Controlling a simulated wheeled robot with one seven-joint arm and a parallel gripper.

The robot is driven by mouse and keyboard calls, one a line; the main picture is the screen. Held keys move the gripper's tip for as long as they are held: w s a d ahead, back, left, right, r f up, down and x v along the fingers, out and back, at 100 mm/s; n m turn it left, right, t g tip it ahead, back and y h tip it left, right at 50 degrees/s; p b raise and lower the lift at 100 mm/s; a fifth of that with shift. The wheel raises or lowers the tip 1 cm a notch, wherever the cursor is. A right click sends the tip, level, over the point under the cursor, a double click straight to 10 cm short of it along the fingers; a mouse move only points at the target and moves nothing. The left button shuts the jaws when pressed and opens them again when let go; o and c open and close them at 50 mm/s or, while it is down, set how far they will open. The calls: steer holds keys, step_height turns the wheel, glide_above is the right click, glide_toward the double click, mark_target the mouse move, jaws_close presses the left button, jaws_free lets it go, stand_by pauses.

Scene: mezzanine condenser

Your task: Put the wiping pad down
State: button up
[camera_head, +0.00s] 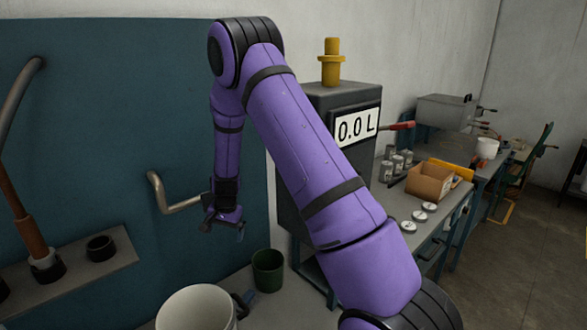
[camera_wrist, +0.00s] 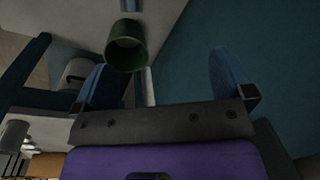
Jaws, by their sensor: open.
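I cannot make out a wiping pad for certain in either view. My gripper (camera_head: 224,224) hangs in front of the blue wall panel, above and left of the green cup. In the wrist view my gripper (camera_wrist: 160,72) has its two blue fingers wide apart, with nothing held between them. A green cup (camera_head: 268,270) stands on the pale surface below; it also shows beyond the fingers in the wrist view (camera_wrist: 126,50). A small dark blue object (camera_head: 244,300) lies between the cup and a white bucket (camera_head: 196,309); what it is I cannot tell.
A bent metal pipe (camera_head: 172,196) sticks out left of my gripper. A shelf (camera_head: 75,272) with a dark ring (camera_head: 101,248) is at the left. A grey cabinet reading "0.0 L" (camera_head: 357,125) stands behind my arm. A bench with a cardboard box (camera_head: 430,183) and cans is at the right.

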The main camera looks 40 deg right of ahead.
steer(key=s+a+r+n+t, duration=0.15)
steer(key=s+r, duration=0.25)
steer(key=r, duration=0.5)
steer(key=s+a+r+n, duration=0.1)
steer(key=s+r+n, duration=0.1)
steer(key=s+r, duration=0.5)
steer(key=s+a+r+n, duration=0.2)
steer(key=r, duration=0.9)
steer(key=s+r+n+t, duration=0.1)
steer(key=s+r, duration=0.4)
steer(key=s, duration=0.7)
steer(key=s+a+r+n+t, duration=0.1)
steer(key=s+r+n, duration=0.3)
steer(key=s, duration=0.9)
steer(key=shift+s+r+h, duration=0.15)
steer(key=shift+r+h, duration=0.2)
steer(key=shift+h, duration=0.05)
